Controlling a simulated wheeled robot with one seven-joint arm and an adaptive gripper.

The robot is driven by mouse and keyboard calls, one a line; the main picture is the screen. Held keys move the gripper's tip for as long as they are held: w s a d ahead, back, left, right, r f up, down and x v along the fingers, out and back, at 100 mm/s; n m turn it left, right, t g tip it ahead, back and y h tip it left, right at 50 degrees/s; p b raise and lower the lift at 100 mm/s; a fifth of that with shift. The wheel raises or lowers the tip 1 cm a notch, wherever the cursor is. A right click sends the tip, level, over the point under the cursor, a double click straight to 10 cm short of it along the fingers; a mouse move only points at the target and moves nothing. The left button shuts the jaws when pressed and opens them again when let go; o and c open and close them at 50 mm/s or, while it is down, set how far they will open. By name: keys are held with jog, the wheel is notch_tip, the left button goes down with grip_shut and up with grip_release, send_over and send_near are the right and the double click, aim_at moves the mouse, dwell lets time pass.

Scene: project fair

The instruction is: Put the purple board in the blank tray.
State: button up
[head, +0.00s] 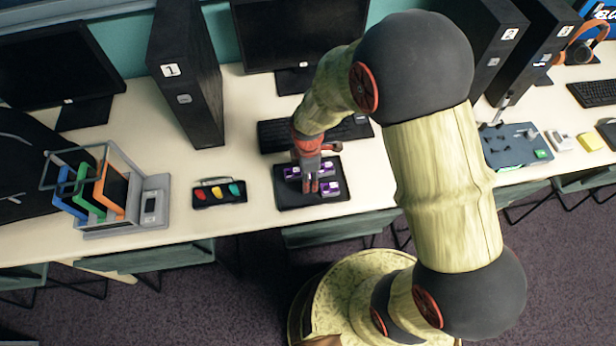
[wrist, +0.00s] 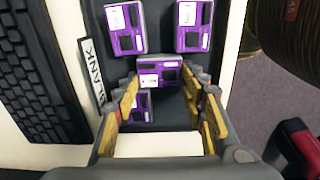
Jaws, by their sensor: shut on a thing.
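The blank tray (head: 287,199) is a dark tray on the long table, with a "BLANK" label (wrist: 92,70) along its edge in the wrist view. My gripper (head: 312,188) is over the tray, pointing down. In the wrist view its fingers (wrist: 163,88) are closed about a purple board (wrist: 160,73) with a pale label. I cannot tell whether this board touches the tray floor. Other purple boards lie in the tray: one at the upper left (wrist: 125,28), one at the upper right (wrist: 193,26), and one partly hidden by my left finger (wrist: 137,110).
A keyboard (head: 273,137) lies just behind the tray. A small dark tray with red, yellow and green pieces (head: 219,192) is to its left, and a rack with coloured frames (head: 105,190) is farther left. Black computer towers (head: 185,75) stand behind. The table's front edge is close.

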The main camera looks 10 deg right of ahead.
jog(key=o, duration=1.1)
jog(key=s+d+r+m+t+p, duration=0.15)
jog(key=r+m, duration=0.25)
jog(key=r, duration=1)
jog(key=s+d+r+m+t+p, duration=0.1)
jog(key=s+d+r+m+p, duration=0.15)
jog(key=r, duration=1.05)
jog(key=s+d+r+m+t, duration=0.3)
jog(key=s+d+r+m, duration=0.1)
jog(key=s+r+m, duration=0.7)
jog(key=shift+d, duration=0.4)
jog(key=shift+r, duration=0.1)
